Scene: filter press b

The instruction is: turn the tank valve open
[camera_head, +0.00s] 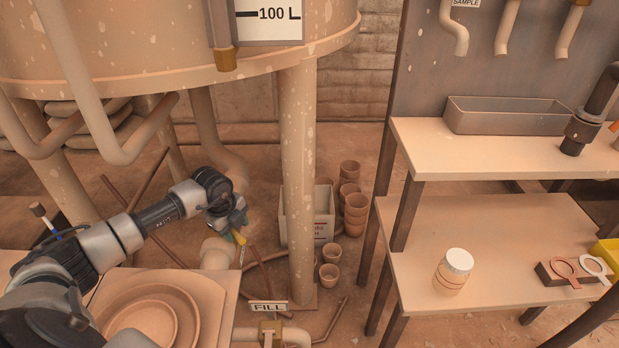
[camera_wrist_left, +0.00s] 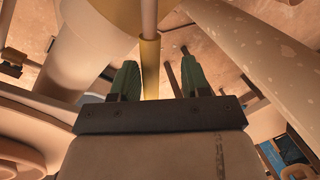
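The tank (camera_head: 150,50) stands at the upper left on thick legs, with a 100 L mark on its front. Below it a thick pipe bends down behind my left gripper. The yellow valve lever (camera_head: 241,239) shows as a small strip at the gripper. In the left wrist view the lever (camera_wrist_left: 150,68) runs upward between the two green fingers. My left gripper (camera_head: 236,232) is open, with a finger on each side of the lever and a visible gap, widest on the right; it also shows in the left wrist view (camera_wrist_left: 158,82). The valve body is mostly hidden.
A tank leg (camera_head: 300,180) stands just right of the gripper. A FILL sign (camera_head: 268,306) sits below it. Clay pots (camera_head: 355,208) stand on the floor behind. A two-level bench (camera_head: 500,255) at the right holds a lidded jar (camera_head: 453,270) and a grey trough (camera_head: 510,117).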

